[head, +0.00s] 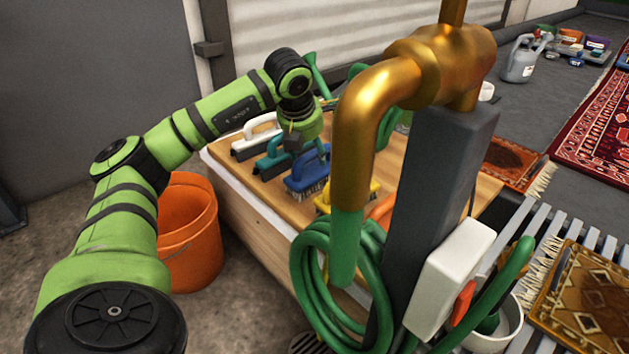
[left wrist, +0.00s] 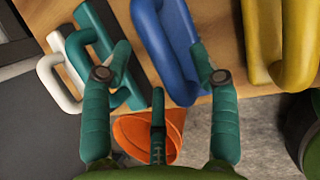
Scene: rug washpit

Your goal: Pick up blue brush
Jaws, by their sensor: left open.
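The blue brush (head: 305,178) sits bristles down on the wooden table, in a row of brushes, in the head view. In the left wrist view the blue brush (left wrist: 181,50) lies ahead, between and beyond my two fingertips. My left gripper (left wrist: 160,55) is open and empty, with its fingers apart. In the head view my left gripper (head: 307,138) hangs above the blue brush; its fingertips are hard to make out there. I cannot tell from these views how large the gap to the handle is. My right gripper is not in view.
A teal brush (head: 272,161) and a white brush (head: 256,137) stand on one side, a yellow brush (head: 345,194) on the other. A brass pipe (head: 362,120) and grey post (head: 435,200) block part of the table. An orange bucket (head: 187,240) stands beside it.

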